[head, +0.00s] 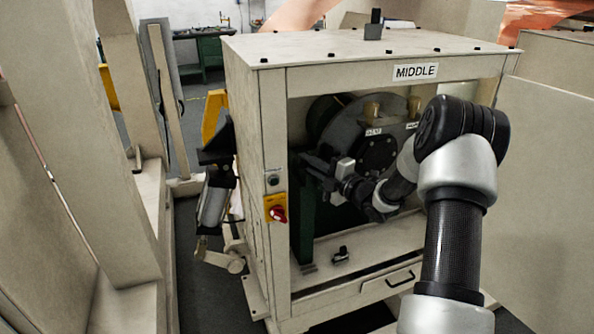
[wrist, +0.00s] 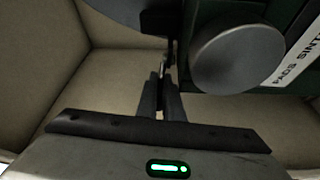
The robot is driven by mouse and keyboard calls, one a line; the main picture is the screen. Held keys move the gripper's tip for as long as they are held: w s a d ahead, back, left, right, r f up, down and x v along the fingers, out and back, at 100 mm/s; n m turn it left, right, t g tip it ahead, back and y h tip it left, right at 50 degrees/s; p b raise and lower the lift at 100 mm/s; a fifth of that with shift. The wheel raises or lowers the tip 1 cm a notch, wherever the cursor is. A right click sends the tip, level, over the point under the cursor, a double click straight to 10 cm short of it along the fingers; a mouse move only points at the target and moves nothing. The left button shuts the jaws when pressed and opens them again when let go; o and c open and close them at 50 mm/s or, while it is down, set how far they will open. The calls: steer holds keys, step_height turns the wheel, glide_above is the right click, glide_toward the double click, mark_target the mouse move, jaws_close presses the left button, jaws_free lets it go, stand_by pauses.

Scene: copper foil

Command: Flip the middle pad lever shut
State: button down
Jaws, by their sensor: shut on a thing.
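The machine marked MIDDLE (head: 392,73) stands at centre in the head view. My gripper (head: 312,162) reaches into its open bay at the left side, beside a dark green post (head: 305,225). In the wrist view my gripper's two fingers (wrist: 163,92) point away and are close together. They are shut on a thin grey lever (wrist: 168,56), of which only a short piece shows above the fingertips. The lever's lower part is hidden between the fingers. I cannot make out the lever in the head view, where my wrist and gripper cover that spot.
In the wrist view a round grey end (wrist: 238,52) and a green body with a white PADS label (wrist: 296,52) are close right of the fingers. In the head view a dark disc (head: 340,125) fills the bay's back. A red switch (head: 278,213) sits on the left post.

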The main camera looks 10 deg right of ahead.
steer(key=shift+s+a+y, duration=0.1)
steer(key=shift+a+y, duration=0.2)
steer(key=shift+a, duration=0.25)
steer(key=c, duration=1.9)
jaws_free()
steer(key=shift+a+r, duration=0.1)
steer(key=shift+d, duration=0.3)
steer(key=shift+s+d, duration=0.2)
steer(key=shift+s, duration=0.05)
steer(key=r+v, duration=0.1)
steer(key=v, duration=1.5)
steer(key=shift+s+f, duration=0.25)
steer(key=shift+s, duration=0.2)
